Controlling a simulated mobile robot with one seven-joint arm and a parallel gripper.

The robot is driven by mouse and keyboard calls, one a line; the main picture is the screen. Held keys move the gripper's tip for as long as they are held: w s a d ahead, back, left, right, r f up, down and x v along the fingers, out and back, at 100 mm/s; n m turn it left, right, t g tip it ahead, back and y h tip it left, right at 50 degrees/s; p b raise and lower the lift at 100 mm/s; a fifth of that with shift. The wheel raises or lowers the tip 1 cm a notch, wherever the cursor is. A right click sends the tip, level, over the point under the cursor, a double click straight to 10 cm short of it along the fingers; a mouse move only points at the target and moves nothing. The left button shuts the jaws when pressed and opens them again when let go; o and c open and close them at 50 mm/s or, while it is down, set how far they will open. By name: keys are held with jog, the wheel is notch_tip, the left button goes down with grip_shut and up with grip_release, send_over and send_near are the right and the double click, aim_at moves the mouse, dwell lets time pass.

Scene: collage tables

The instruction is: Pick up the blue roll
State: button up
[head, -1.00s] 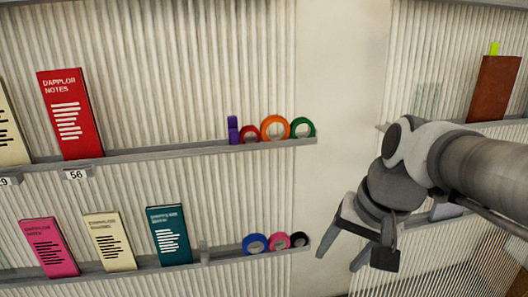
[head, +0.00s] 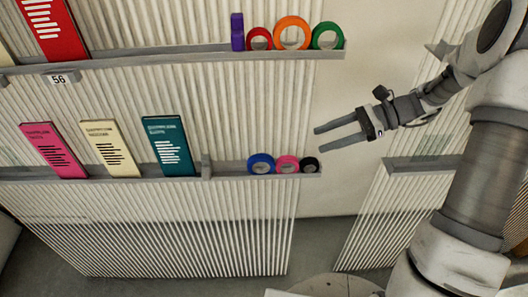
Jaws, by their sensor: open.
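The blue roll (head: 261,164) stands on the lower shelf ledge in the head view, at the left end of a short row of rolls. A pink roll (head: 287,165) stands just right of it, and a black roll (head: 309,165) stands at the ledge's right end. My gripper (head: 317,139) is open and empty. Its two fingers point left, in the picture above and to the right of the blue roll and apart from it.
The upper ledge (head: 190,61) holds purple (head: 237,32), red (head: 259,38), orange (head: 292,32) and green (head: 327,36) rolls. Booklets, including a teal one (head: 168,147), lean on the lower ledge (head: 225,176). A small grey divider (head: 206,168) stands left of the blue roll.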

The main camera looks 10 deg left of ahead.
aim_at(266, 156)
jog(key=shift+w+f, duration=0.3)
jog(key=shift+m, duration=0.3)
jog(key=x, duration=1.2)
jog(key=shift+a+r, duration=0.15)
jog(key=shift+r+b+x, duration=0.1)
jog(key=shift+b+x, duration=0.1)
jog(key=shift+x, duration=1.15)
jog(key=shift+r+b+x, duration=0.15)
jog(key=shift+x, duration=1.15)
jog(key=shift+s, duration=0.15)
grip_shut()
